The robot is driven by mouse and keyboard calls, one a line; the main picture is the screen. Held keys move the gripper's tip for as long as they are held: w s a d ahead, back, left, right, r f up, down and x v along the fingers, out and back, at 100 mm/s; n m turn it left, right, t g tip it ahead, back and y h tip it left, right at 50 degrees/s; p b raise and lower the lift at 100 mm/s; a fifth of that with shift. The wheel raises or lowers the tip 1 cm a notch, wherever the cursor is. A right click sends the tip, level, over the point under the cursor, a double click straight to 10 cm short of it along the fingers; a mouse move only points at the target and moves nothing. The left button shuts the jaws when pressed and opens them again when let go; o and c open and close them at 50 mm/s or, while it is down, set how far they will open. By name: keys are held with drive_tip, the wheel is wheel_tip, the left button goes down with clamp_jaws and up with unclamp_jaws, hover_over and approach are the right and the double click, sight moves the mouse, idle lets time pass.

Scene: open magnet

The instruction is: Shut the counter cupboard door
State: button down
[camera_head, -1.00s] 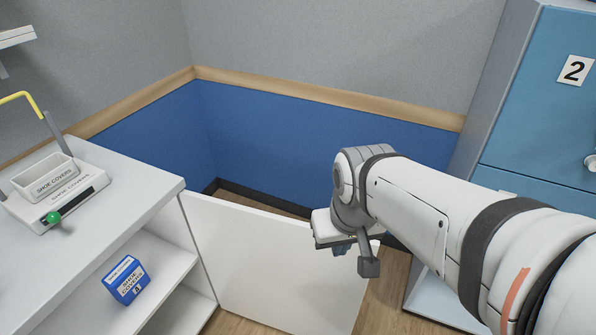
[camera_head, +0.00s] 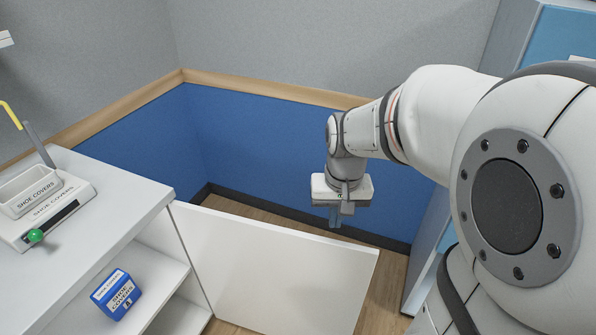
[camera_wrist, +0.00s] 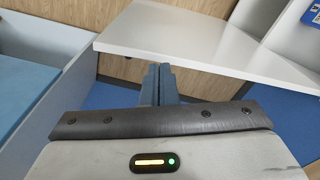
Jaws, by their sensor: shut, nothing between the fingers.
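The counter cupboard door (camera_head: 285,270) is a plain white panel standing wide open, hinged at the cupboard's (camera_head: 150,235) front edge. Its free end points right. My gripper (camera_head: 336,222) points down on the far side of the door, near the free end, with the tips showing just above the door's top edge. In the wrist view the shut, empty blue-grey fingers (camera_wrist: 158,84) lie beside the white door (camera_wrist: 205,42). I cannot tell whether they touch it.
A blue shoe covers box (camera_head: 117,294) sits on the cupboard shelf. A shoe covers dispenser (camera_head: 40,205) with a green knob stands on the counter. A blue wall (camera_head: 245,150) closes off the back. A blue cabinet (camera_head: 560,45) stands at right. Some floor (camera_head: 392,285) is clear beyond the door's free end.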

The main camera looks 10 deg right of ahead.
drive_tip(key=m+g, duration=0.2)
approach(332, 260)
drive_tip(key=w+d+r, duration=0.2)
drive_tip(key=w+r, duration=0.1)
drive_tip(key=w+d+f+m+g+y, duration=0.1)
drive_tip(key=w+d+f+m, duration=0.15)
drive_tip(key=w+f, duration=0.45)
drive_tip(key=shift+n, duration=0.45)
drive_tip(key=s+a+f, duration=0.1)
drive_tip(key=s+f, duration=0.1)
drive_tip(key=f, duration=0.1)
drive_tip(key=s+a+f, duration=0.1)
drive_tip(key=s+f, duration=0.2)
drive_tip(key=f, duration=0.1)
drive_tip(key=s+a+f, duration=0.1)
drive_tip(key=s+f, duration=0.1)
drive_tip(key=f, duration=0.2)
drive_tip(key=shift+s+f, duration=0.2)
drive_tip(key=shift+s, duration=0.15)
